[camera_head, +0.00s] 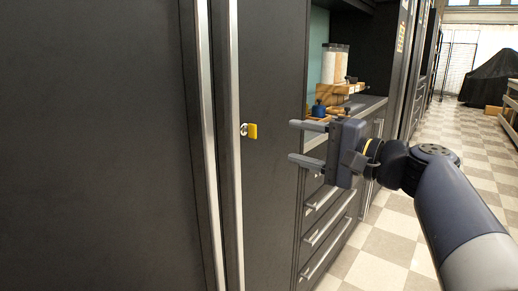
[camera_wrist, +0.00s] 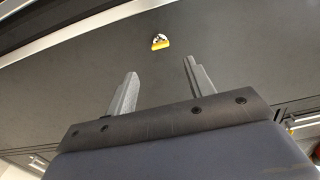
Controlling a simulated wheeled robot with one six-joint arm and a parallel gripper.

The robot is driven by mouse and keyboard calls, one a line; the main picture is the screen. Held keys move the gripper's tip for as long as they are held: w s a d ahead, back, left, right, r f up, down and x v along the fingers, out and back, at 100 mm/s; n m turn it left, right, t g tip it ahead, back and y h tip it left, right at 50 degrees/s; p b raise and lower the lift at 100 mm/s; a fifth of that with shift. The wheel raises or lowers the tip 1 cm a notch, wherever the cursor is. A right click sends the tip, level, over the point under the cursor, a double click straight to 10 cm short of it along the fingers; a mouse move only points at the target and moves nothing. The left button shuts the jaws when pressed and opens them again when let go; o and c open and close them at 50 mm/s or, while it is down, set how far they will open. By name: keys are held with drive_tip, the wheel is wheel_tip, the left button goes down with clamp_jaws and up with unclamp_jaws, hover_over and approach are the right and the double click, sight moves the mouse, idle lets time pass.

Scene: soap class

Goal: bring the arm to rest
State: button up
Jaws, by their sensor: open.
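My gripper (camera_head: 292,142) is open and empty in the head view, its two fingers pointing left toward a dark cabinet door (camera_head: 270,70). A gap shows between the fingertips and a key with a yellow tag (camera_head: 251,131), which sits in the door's face. In the wrist view, the two fingers of my gripper (camera_wrist: 161,68) stand apart with nothing between them. The yellow-tagged key (camera_wrist: 160,42) shows beyond the fingertips there. My arm reaches in from the lower right of the head view.
Long vertical metal handles (camera_head: 235,150) run down the cabinet doors. Drawers with bar handles (camera_head: 326,230) lie below and behind my gripper. A shelf niche holds jars (camera_head: 335,64) and a wooden box (camera_head: 340,92). The checkered floor (camera_head: 460,140) to the right is open.

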sight(256, 133)
drive_tip(key=x, duration=1)
drive_tip(key=shift+w+a+r, duration=0.2)
drive_tip(key=shift+w+a, duration=0.05)
drive_tip(key=shift+s+d+r+m+p, duration=0.1)
drive_tip(key=shift+m+p, duration=0.6)
drive_tip(key=shift+m, duration=0.2)
drive_tip(key=m+p, duration=0.2)
drive_tip(key=p, duration=0.1)
drive_tip(key=shift+m, duration=0.4)
drive_tip(key=m+p, duration=0.4)
drive_tip(key=p, duration=0.3)
drive_tip(key=shift+m, duration=0.4)
drive_tip(key=m+p, duration=0.6)
drive_tip(key=p, duration=0.3)
drive_tip(key=m+p, duration=0.2)
drive_tip(key=shift+p, duration=0.35)
drive_tip(key=shift+m, duration=0.3)
drive_tip(key=shift+f, duration=0.35)
